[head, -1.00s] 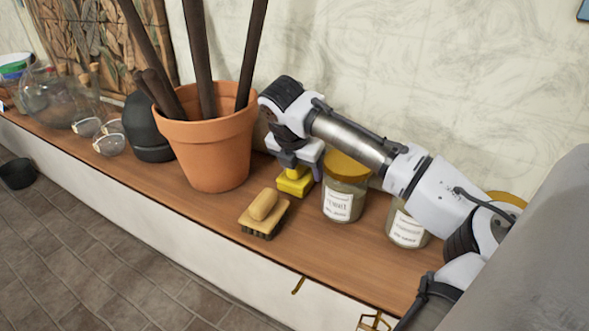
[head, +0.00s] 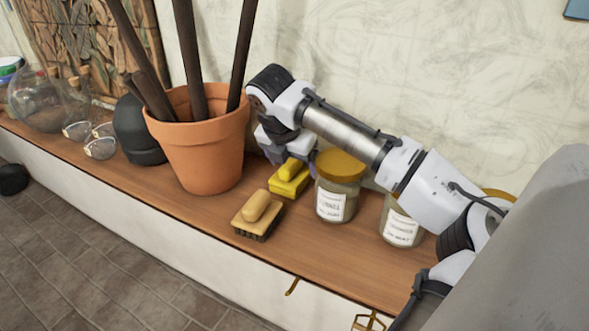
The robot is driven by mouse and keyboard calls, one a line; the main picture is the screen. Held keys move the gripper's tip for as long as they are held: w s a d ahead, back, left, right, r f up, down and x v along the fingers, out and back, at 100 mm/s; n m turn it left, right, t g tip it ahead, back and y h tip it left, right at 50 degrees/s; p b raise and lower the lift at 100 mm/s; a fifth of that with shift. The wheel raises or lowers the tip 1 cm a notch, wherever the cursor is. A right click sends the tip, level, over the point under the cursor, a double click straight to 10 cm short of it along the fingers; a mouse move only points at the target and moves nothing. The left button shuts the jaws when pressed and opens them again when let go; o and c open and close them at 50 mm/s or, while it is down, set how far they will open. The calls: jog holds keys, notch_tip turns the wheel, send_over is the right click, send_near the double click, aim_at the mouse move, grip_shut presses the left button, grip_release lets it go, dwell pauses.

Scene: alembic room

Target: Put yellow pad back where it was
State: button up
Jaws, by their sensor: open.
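The yellow pad (head: 289,182) rests on the wooden shelf, between the terracotta pot and a labelled jar, with a raised yellow grip on top. It lies just behind a wooden scrubbing brush (head: 257,214). My gripper (head: 287,160) is open and points down just above and around the pad's top, with one finger to each side. Whether the fingers still touch the pad cannot be told.
The terracotta pot (head: 200,150) with tall dark sticks stands left of my gripper. A gold-lidded jar (head: 338,190) stands close on the right, with a second jar (head: 402,222) beyond. The shelf's front strip (head: 310,250) is clear.

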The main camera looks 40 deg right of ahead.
aim_at(285, 184)
jog(key=b+v, duration=0.1)
jog(key=v, duration=0.8)
jog(key=shift+r, duration=0.3)
jog(key=shift+a, duration=0.1)
